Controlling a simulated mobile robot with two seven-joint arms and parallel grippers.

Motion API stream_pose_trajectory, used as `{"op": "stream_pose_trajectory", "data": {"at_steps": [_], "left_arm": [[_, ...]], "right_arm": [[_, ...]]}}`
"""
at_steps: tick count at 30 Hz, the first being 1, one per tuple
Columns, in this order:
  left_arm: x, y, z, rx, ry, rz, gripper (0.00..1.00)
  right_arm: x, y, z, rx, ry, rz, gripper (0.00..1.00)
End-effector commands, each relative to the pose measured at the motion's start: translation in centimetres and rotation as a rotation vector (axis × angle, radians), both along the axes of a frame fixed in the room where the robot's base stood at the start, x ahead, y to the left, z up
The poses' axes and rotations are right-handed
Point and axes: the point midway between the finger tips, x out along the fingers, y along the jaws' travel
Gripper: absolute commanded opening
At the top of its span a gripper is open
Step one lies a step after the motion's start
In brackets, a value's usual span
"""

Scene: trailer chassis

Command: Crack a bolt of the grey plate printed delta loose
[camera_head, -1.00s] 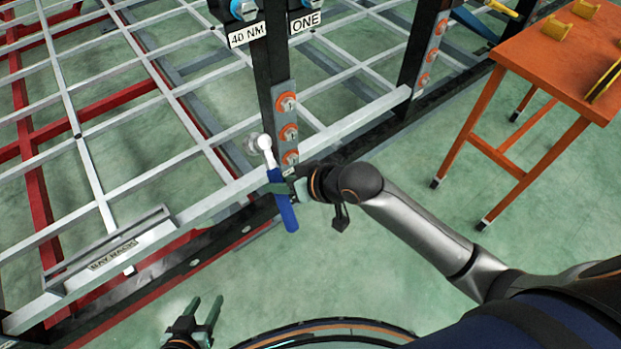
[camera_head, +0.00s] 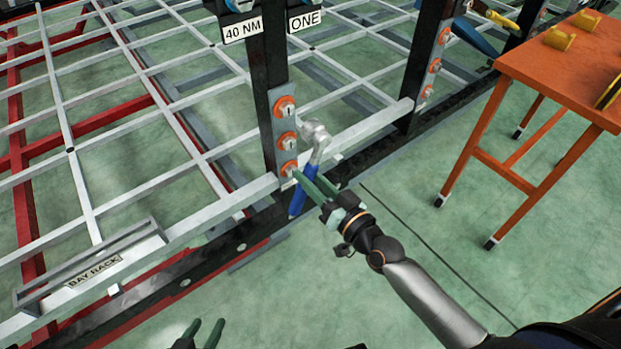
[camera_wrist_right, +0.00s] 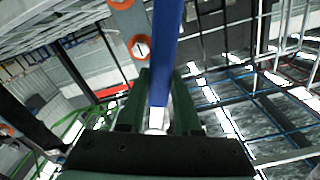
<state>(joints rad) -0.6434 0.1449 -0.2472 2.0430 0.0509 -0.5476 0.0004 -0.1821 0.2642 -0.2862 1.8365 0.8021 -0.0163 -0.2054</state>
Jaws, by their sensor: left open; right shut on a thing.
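A grey plate (camera_head: 275,117) with three orange-ringed bolts (camera_head: 286,139) is on the near black post; no print on it is legible. A second grey plate (camera_head: 435,58) with orange bolts is on the post further right. My right gripper (camera_head: 318,188) is shut on a wrench with a blue handle (camera_head: 297,203) and silver head (camera_head: 316,133). The head is up, just right of the near plate; contact with a bolt cannot be told. In the right wrist view the blue handle (camera_wrist_right: 167,50) rises between the fingers, beside the orange bolts (camera_wrist_right: 139,47). My left gripper (camera_head: 205,334) is open and empty at the bottom edge.
A white and red frame lattice fills the left and back. A bay rack (camera_head: 95,268) runs along the front rail at left. An orange table (camera_head: 560,85) with yellow parts stands at right. Labels reading 40 NM (camera_head: 243,31) and ONE (camera_head: 304,20) hang above the plate. Floor is clear in front.

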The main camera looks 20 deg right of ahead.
Motion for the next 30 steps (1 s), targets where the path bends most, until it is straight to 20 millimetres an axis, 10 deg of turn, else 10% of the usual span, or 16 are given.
{"op": "stream_pose_trajectory", "data": {"at_steps": [30], "left_arm": [[0.0, 0.1, -0.4, 0.003, 0.002, 0.001, 0.50]], "right_arm": [[6.0, 2.3, 0.1, 0.002, -0.007, -0.003, 0.00]]}}
